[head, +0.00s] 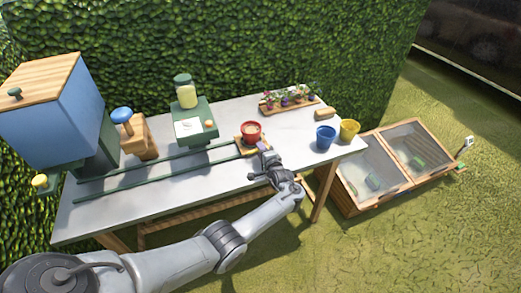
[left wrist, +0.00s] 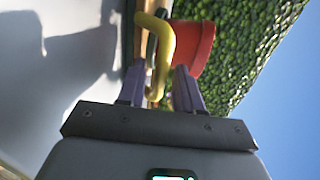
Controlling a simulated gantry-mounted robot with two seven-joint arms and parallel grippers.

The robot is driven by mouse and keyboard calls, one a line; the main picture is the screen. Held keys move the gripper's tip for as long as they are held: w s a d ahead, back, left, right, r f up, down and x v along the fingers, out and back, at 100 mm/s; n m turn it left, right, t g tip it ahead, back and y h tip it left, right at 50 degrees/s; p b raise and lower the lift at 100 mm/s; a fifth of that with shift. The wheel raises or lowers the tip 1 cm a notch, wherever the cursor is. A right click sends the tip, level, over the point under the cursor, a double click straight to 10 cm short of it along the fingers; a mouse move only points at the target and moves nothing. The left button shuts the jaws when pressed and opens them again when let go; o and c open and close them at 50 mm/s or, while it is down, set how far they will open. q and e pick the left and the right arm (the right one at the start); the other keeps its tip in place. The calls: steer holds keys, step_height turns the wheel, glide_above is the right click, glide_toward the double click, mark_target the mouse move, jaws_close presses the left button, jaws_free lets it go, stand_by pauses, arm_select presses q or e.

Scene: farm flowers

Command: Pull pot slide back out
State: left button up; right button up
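The pot slide is a small wooden carriage (head: 244,153) at the right end of two dark green rails (head: 165,166) on the table. A red pot (head: 251,129) sits on it and also shows in the left wrist view (left wrist: 196,48). My left gripper (head: 264,152) is at the carriage's front right side. In the left wrist view, its two purple fingers (left wrist: 160,88) stand apart, with a curved yellow handle (left wrist: 160,50) in the gap between them. The handle looks narrower than the gap; any contact is unclear. My right gripper is not in view.
A blue pot (head: 326,138) and a yellow pot (head: 349,130) stand at the table's right end. A flower tray (head: 290,106) lies behind. A cold frame (head: 378,167) is on the grass.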

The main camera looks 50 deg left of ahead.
arm_select(q)
steer(key=p+v, duration=0.2)
steer(key=v, duration=0.6)
steer(key=shift+d+p, duration=0.2)
steer(key=shift+p, duration=0.2)
steer(key=shift+s+d+r, duration=0.15)
steer(key=shift+s+d, duration=0.1)
steer(key=shift+d, duration=0.4)
